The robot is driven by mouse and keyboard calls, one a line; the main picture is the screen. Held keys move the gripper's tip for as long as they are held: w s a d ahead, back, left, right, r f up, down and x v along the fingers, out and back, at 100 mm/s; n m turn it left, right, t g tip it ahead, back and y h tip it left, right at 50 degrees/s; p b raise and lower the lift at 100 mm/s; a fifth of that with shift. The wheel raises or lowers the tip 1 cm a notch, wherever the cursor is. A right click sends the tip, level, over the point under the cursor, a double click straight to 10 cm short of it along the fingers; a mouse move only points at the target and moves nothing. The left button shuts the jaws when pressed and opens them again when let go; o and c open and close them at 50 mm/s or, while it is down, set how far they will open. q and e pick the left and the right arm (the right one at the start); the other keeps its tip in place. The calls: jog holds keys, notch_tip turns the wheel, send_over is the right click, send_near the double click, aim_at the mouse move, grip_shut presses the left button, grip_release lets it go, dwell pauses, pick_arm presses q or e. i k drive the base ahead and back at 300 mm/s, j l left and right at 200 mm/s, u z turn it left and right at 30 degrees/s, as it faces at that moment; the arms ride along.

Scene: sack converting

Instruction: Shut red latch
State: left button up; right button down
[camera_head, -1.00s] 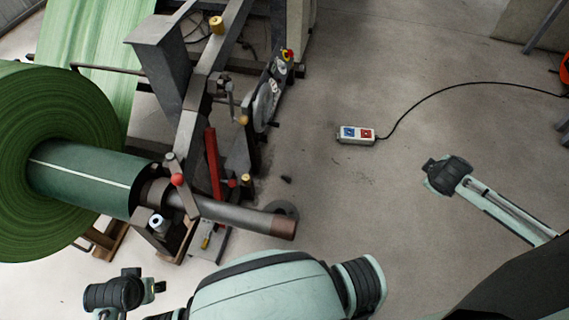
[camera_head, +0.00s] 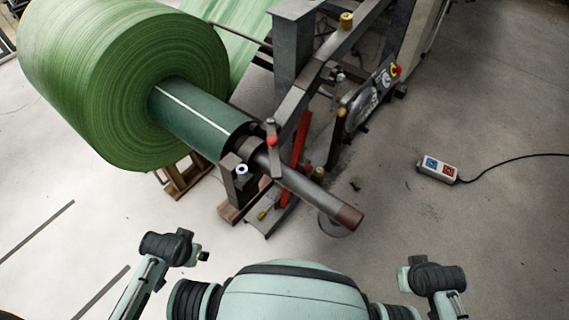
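The red latch looks to be the dark lever with a red ball knob (camera_head: 272,141), at the bearing where the shaft (camera_head: 318,194) leaves the green roll. The lever lies across the shaft; its catch is too small to make out. My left gripper (camera_head: 197,246) is left of and below the latch, apart from it and empty. Its two finger parts look spread. My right gripper (camera_head: 407,268) is at the lower right, far from the latch and touching nothing. Its fingers are too unclear to read.
A big green roll (camera_head: 110,80) fills the upper left. The machine frame (camera_head: 300,100), with a red bar (camera_head: 295,155), stands behind the shaft. The shaft end juts toward the right. A switch box (camera_head: 437,171) with a cable lies on the floor at right. The floor at right is mostly clear.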

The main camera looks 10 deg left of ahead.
aim_at(272, 140)
jog(key=k+j, duration=0.2)
jog(key=k, duration=0.2)
jog(key=k+j, duration=0.2)
jog(key=k, duration=0.2)
jog(key=k+j+u, duration=0.1)
jog(key=k, duration=0.35)
jog(key=j, duration=0.1)
